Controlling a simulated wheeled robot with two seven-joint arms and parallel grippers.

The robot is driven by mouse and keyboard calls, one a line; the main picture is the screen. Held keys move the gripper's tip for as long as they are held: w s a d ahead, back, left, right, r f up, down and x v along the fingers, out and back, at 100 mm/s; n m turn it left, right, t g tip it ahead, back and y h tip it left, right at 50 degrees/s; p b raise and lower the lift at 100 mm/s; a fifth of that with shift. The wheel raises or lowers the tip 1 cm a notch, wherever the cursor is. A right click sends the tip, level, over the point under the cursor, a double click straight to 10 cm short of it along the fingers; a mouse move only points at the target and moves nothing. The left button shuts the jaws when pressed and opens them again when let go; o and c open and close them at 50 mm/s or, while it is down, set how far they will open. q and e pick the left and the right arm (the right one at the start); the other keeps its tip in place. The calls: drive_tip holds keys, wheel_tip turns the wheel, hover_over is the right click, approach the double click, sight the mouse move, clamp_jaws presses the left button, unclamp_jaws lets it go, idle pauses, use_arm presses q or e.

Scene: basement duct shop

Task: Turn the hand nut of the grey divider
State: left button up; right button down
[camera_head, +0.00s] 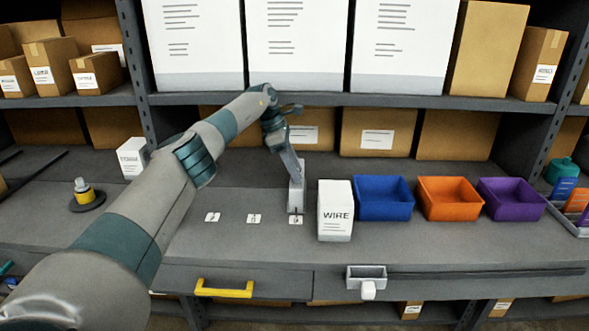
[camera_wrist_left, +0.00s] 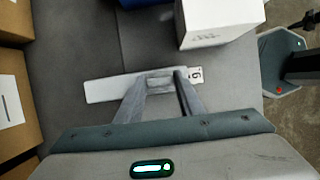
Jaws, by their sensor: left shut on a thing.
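The grey divider (camera_head: 297,201) stands as a narrow pale upright piece on the grey worktop, just left of the white WIRE box. In the left wrist view it is a long pale bar (camera_wrist_left: 105,89) seen from above. My left gripper (camera_head: 296,177) reaches down onto the top of the divider. In the left wrist view its two fingers (camera_wrist_left: 161,82) are closed about a small grey part at the middle of the bar. The hand nut cannot be made out apart from the fingers covering it. My right gripper is not in view.
The WIRE box (camera_head: 336,212) stands close right of the divider, then blue (camera_head: 384,199), orange (camera_head: 450,199) and purple (camera_head: 512,200) bins. Small numbered cards (camera_head: 254,218) lie in front. A shelf (camera_head: 330,100) with cartons runs above. The worktop's front left is mostly clear.

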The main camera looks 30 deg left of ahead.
use_arm(q)
drive_tip(key=shift+r, duration=0.1)
drive_tip(key=o, duration=1.1)
drive_tip(key=shift+c, duration=0.2)
drive_tip(key=shift+r, duration=0.1)
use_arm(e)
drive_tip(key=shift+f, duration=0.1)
use_arm(q)
drive_tip(key=shift+s+a+r+b, duration=0.1)
drive_tip(key=shift+a+r+b, duration=0.25)
drive_tip(key=shift+r, duration=0.2)
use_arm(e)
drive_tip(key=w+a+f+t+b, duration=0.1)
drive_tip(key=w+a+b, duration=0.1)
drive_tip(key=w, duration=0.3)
use_arm(q)
drive_tip(key=p+v, duration=0.1)
drive_tip(key=v, duration=1.5)
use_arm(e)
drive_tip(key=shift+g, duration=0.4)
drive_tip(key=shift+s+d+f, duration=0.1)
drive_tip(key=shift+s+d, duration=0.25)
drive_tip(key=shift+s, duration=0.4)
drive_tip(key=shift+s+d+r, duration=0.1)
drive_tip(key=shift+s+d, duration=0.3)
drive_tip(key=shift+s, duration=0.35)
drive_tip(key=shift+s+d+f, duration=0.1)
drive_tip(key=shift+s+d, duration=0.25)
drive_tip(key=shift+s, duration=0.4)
